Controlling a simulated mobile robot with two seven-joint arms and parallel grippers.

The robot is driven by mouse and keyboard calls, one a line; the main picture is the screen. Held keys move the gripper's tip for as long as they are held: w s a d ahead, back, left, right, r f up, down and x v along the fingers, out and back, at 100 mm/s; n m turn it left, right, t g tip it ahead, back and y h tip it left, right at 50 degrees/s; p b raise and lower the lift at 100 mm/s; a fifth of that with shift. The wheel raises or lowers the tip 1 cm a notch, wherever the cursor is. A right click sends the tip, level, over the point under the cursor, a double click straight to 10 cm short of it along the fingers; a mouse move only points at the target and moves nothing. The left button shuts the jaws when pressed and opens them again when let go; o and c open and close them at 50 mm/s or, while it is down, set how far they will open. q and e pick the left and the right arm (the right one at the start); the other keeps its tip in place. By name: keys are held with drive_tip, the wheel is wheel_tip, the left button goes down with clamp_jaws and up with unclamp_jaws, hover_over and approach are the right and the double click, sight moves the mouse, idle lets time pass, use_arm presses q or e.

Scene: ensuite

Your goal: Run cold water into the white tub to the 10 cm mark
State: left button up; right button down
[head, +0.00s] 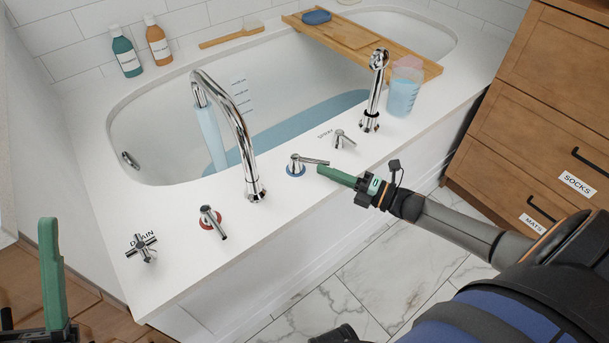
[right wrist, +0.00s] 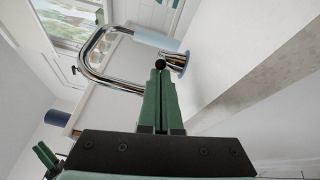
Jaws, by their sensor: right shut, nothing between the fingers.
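The white tub (head: 150,120) has shallow blue water (head: 300,128) in its bottom. A blue stream (head: 210,138) falls from the chrome spout (head: 240,125). A depth scale (head: 241,92) is on the far inner wall, its figures too small to read; the water appears below its marks. The blue-ringed cold lever (head: 308,160) points right. My right gripper (head: 322,172) is shut and empty, its tips at the lever's end; in the right wrist view the fingertips (right wrist: 160,70) are at the lever's dark end, contact unclear. My left gripper (head: 50,250) is partly seen at lower left.
On the deck stand the drain handle (head: 142,247), the red-ringed lever (head: 212,222), the spray lever (head: 342,139), the hand shower (head: 374,90) and a jug of blue liquid (head: 403,90). A wooden tray (head: 345,50) spans the tub. Drawers (head: 545,110) stand at right.

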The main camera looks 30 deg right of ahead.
drive_tip(key=shift+w+d+b, duration=0.35)
drive_tip(key=shift+w+d, duration=0.25)
drive_tip(key=shift+d, duration=0.15)
drive_tip(key=shift+w+d, duration=0.3)
drive_tip(key=shift+d, duration=0.05)
use_arm(q)
drive_tip(key=shift+a+f+b, duration=0.1)
drive_tip(key=shift+f+b, duration=0.25)
drive_tip(key=shift+f, duration=0.35)
use_arm(e)
drive_tip(key=shift+w+d, duration=0.3)
drive_tip(key=shift+w, duration=0.15)
use_arm(q)
drive_tip(key=shift+f, duration=0.1)
